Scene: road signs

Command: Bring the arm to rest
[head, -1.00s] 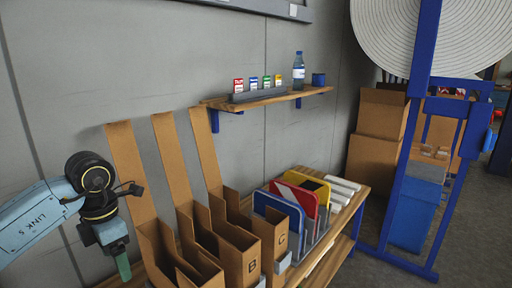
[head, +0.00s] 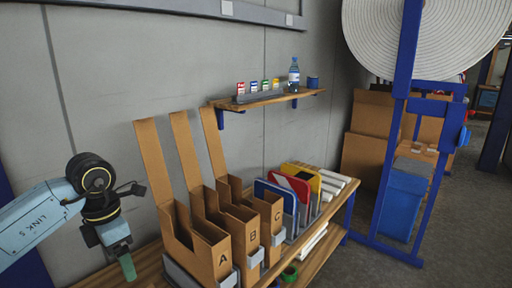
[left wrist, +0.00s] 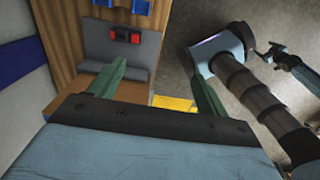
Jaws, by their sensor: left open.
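My left gripper (head: 126,262) hangs at the lower left of the head view, left of the cardboard bins, with one green finger showing. In the left wrist view its two green fingers (left wrist: 158,88) stand wide apart with nothing between them. It is open and empty. My right gripper does not show clearly in the head view; an arm of mine shows at the right of the left wrist view.
Cardboard bins A, B and C (head: 212,245) stand on a wooden bench (head: 322,250). Coloured signs (head: 290,187) stand in a rack beside them. A wall shelf (head: 268,101) holds a bottle (head: 294,75) and small boxes. A blue frame (head: 397,135) with a large white roll stands right.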

